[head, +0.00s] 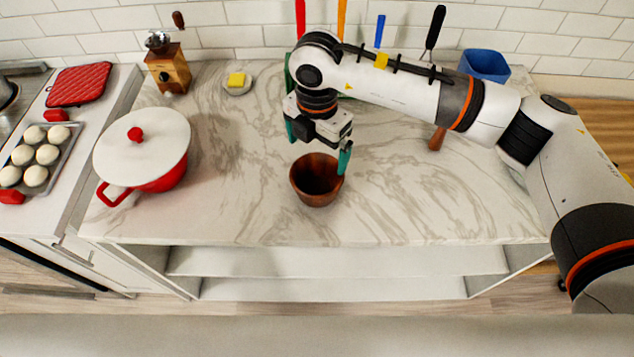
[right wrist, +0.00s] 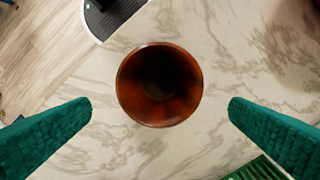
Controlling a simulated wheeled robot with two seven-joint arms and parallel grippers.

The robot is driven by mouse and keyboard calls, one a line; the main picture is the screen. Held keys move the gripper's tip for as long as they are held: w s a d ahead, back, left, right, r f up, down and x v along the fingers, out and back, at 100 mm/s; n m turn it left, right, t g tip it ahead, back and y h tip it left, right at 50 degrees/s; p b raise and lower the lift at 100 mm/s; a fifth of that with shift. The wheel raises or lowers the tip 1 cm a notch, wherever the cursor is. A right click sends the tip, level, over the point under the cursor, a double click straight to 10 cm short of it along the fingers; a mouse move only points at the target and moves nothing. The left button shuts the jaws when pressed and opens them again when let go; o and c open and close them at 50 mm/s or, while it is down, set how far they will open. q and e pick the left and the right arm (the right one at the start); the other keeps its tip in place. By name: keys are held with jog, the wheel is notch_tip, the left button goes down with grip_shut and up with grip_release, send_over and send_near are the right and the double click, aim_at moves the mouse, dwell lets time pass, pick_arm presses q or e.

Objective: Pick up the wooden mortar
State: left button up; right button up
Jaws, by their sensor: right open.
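The wooden mortar (head: 316,184) is a dark reddish-brown round bowl standing upright on the marble counter, near its front edge. In the right wrist view the mortar (right wrist: 160,85) shows from above, its inside dark. My right gripper (head: 318,152) is above the mortar and points down, with its green fingers spread wide. In the right wrist view the mortar appears between and slightly beyond the fingertips, with a clear gap on each side. Nothing is held. My left gripper is not in view.
A red pot (head: 160,178) with a white lid stands left of the mortar. A brown wooden handle (head: 437,138) is right. Marble around the mortar is clear.

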aim_at(317, 187)
notch_tip(317, 187, down, 12)
jog(key=p, duration=0.3)
jog(key=shift+r, duration=0.2)
jog(key=shift+c, duration=0.6)
jog(key=c, duration=0.7)
jog(key=shift+r, duration=0.1)
